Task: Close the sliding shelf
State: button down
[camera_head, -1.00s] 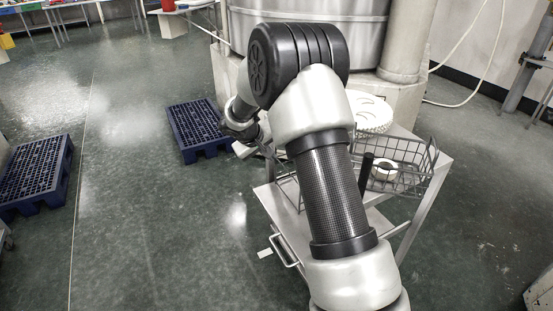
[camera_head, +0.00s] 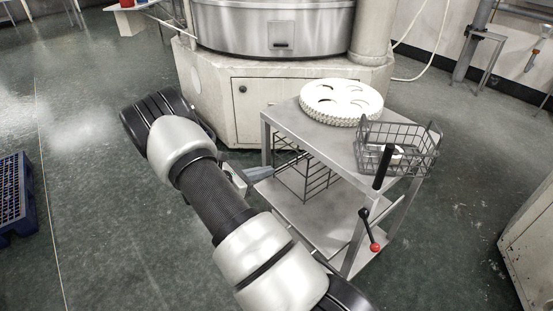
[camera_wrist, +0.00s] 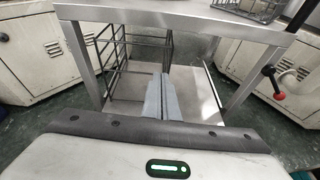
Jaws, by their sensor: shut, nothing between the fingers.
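The sliding shelf (camera_head: 310,214) is a flat grey metal panel low in a steel cart. In the head view its front edge runs close to the cart's front legs, partly behind my arm. I cannot tell exactly how far out it sits; its handle is not visible. In the wrist view the shelf (camera_wrist: 200,92) lies between the legs, beyond my fingers. My gripper (camera_wrist: 163,97) is shut and empty, pointing at the shelf; I cannot tell whether it touches it. In the head view my gripper (camera_head: 250,175) is partly hidden by my arm, at the cart's front left.
A wire rack (camera_head: 304,176) stands at the shelf's back left. A red-knobbed lever (camera_head: 375,247) sticks out at the right. A blue pallet (camera_head: 14,205) lies left; nearby floor is clear.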

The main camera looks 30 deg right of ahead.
jog(key=b, duration=0.2)
send_near(303, 159)
jog(key=x, duration=0.5)
jog(key=shift+a+f, duration=0.15)
jog(key=shift+f, duration=0.25)
jog(key=shift+w+d+r+n, duration=0.1)
jog(key=shift+d+n, duration=0.2)
jog(key=shift+d, duration=0.35)
